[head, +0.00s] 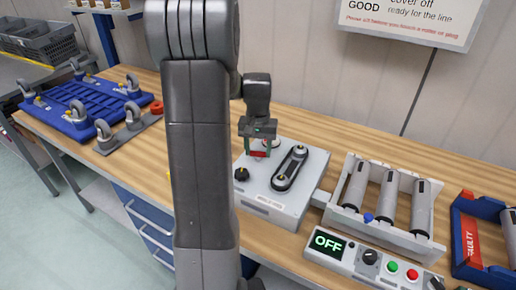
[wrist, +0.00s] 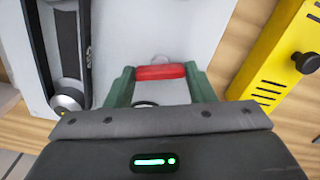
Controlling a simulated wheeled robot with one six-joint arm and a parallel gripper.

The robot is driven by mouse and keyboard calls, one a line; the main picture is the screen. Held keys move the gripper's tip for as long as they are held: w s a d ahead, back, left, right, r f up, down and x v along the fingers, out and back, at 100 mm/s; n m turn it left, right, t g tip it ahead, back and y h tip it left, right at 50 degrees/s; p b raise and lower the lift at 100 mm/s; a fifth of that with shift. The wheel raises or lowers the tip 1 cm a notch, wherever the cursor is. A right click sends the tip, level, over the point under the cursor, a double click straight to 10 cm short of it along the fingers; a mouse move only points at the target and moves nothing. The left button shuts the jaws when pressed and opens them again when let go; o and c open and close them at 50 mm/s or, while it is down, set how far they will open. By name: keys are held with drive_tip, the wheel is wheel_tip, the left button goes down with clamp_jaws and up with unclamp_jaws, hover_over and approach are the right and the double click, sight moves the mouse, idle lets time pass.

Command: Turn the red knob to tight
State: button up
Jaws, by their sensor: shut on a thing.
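The red knob (head: 258,154) is on top of a light grey box (head: 268,206) on the bench. My gripper (head: 257,148) reaches down from above and is shut on the knob. In the wrist view the red knob (wrist: 160,72) shows as a red bar lying crosswise between my two green fingers, which touch its ends. The pointer and any tight mark around the knob are hidden or too small to read.
The box also carries a black belt unit (head: 290,168) and a black knob (head: 241,174). Right of it stand a roller rack (head: 385,198) and a control panel reading OFF (head: 328,241). A blue caster tray (head: 85,105) is at left. A yellow unit (wrist: 285,65) is close by in the wrist view.

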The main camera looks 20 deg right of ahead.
sight(258, 152)
drive_tip(key=shift+m, duration=1.7)
drive_tip(key=o, duration=1)
wheel_tip(258, 152, up, 14)
drive_tip(key=shift+f, duration=0.1)
wheel_tip(258, 152, down, 14)
drive_tip(key=shift+r, duration=0.1)
